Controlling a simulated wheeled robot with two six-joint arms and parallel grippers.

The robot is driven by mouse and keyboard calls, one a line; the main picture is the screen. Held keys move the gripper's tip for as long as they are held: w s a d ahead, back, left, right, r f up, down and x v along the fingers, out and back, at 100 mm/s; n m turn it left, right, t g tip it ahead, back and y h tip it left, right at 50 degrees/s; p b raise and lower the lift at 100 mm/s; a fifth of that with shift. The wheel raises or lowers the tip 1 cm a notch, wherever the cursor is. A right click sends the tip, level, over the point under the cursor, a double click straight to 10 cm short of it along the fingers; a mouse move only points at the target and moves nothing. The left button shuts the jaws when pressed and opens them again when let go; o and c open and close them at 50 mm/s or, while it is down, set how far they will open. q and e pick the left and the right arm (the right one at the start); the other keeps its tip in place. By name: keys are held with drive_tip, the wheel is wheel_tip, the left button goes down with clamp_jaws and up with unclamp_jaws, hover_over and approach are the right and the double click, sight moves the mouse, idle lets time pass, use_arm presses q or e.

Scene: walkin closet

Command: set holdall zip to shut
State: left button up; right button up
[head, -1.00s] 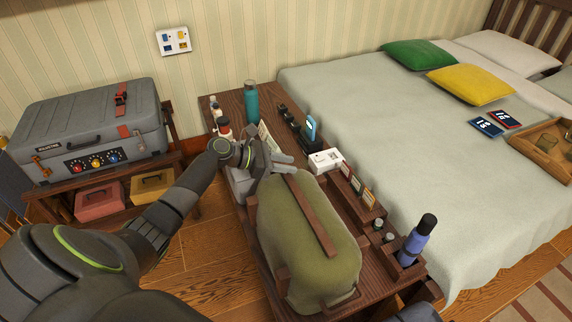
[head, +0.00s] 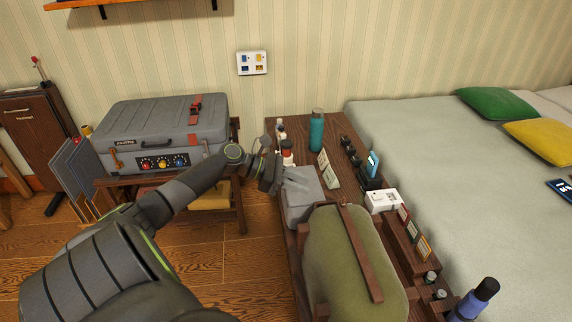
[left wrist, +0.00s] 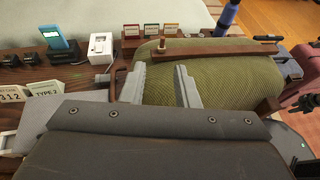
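The olive green holdall (head: 335,262) lies on the dark wooden bench, with a brown strip (head: 361,250) running along its top. A small knob (head: 344,203) stands at the strip's far end; in the left wrist view, the knob (left wrist: 162,46) is at the strip's left end. My left gripper (head: 293,182) is just beyond the holdall's far end, to the left of the knob. In the left wrist view, its two grey fingers (left wrist: 161,88) are spread apart with nothing between them, in front of the green fabric.
A grey box (head: 302,205) is beside the holdall's far end, below my left gripper. A teal bottle (head: 316,131), a white case (head: 383,201) and small cards (head: 411,232) stand on the bench. A grey suitcase (head: 160,128) is on the left, and the bed is on the right.

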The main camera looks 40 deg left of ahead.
use_arm(q)
drive_tip(key=shift+v, duration=1.95)
drive_tip(key=s+a+f+m+y+p, duration=0.1)
drive_tip(key=s+a+f+m+y, duration=0.15)
drive_tip(key=f, duration=0.75)
drive_tip(key=s+a+f+m+y, duration=0.1)
drive_tip(key=s+a+f+y, duration=0.2)
drive_tip(key=f, duration=0.8)
drive_tip(key=s+f+m+g+y, duration=0.35)
drive_tip(key=s+f, duration=0.55)
drive_tip(key=f, duration=0.4)
drive_tip(key=s+d+f+m+g+y+p, duration=0.1)
drive_tip(key=s+d+f+m, duration=0.25)
drive_tip(key=s+f, duration=0.2)
drive_tip(key=s+d+f+m+g+y, duration=0.1)
drive_tip(key=s+d+f+m, duration=0.1)
drive_tip(key=s+f+m, duration=0.35)
drive_tip(key=s+d+f+m+g, duration=0.1)
drive_tip(key=s+d+f+m, duration=0.1)
drive_tip(key=s+d+m, duration=0.3)
drive_tip(key=s+d+f+m+g+p, duration=0.1)
drive_tip(key=s+d+f+m, duration=0.2)
drive_tip(key=s+d, duration=0.6)
drive_tip(key=s+m, duration=0.1)
drive_tip(key=s, duration=0.2)
drive_tip(key=shift+f+m, duration=0.2)
drive_tip(key=shift+m, duration=0.2)
